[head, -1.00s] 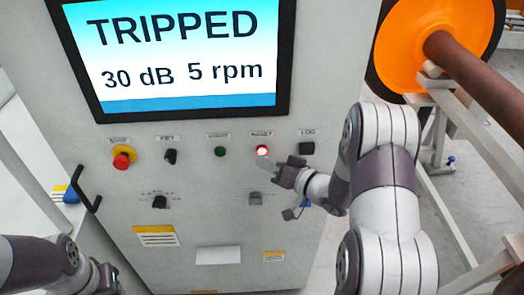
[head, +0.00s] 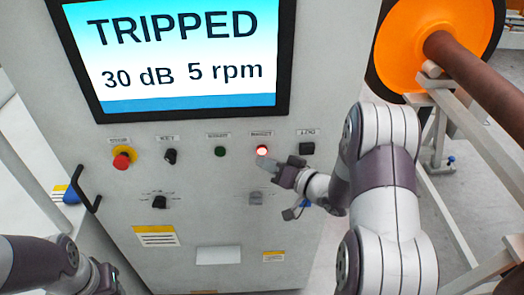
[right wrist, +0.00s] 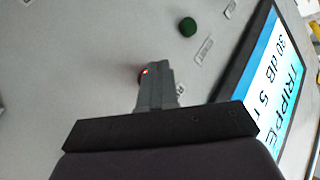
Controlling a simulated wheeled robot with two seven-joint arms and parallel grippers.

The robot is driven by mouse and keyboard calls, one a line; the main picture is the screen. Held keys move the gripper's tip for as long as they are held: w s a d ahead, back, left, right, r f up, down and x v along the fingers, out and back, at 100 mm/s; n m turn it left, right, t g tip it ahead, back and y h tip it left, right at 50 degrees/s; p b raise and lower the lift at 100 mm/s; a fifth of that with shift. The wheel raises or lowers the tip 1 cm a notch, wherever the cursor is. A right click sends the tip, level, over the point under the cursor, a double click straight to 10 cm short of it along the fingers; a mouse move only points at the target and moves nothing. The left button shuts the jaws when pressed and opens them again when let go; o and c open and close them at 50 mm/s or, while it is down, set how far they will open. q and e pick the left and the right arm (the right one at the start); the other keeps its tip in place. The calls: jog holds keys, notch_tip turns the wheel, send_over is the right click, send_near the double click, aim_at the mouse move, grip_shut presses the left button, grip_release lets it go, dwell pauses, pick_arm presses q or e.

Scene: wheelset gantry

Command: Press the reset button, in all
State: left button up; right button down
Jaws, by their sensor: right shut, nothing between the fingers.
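A red lit button (head: 262,150) glows on the grey panel below the screen. I take it as the reset button, but its label is too small to read. My right gripper (head: 265,166) is shut and empty, its fingertips just below the button in the head view. In the right wrist view the shut fingers (right wrist: 158,72) cover most of the lit button (right wrist: 146,71); I cannot tell whether they touch it. The screen (head: 185,55) reads TRIPPED, 30 dB, 5 rpm. My left arm shows at the lower left, its fingers out of view.
A black handle (head: 88,190) sticks out at the left. An orange wheel (head: 432,40) on a brown axle stands at the right.

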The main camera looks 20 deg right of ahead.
jog(key=shift+w, duration=0.1)
dwell(0.4)
jog(key=shift+w+d, duration=0.15)
jog(key=shift+w, duration=0.15)
jog(key=shift+w+d, duration=0.15)
jog(key=shift+w, duration=0.25)
dwell(0.6)
jog(key=shift+s, duration=0.15)
jog(key=shift+s+a+p, duration=0.25)
jog(key=shift+s+p, duration=0.2)
jog(key=shift+s, duration=0.2)
jog(key=s, duration=0.1)
jog(key=s+a, duration=0.1)
jog(key=s, duration=0.1)
jog(key=s+p, duration=0.1)
jog(key=shift+s+a, duration=0.3)
jog(key=shift+s, duration=0.05)
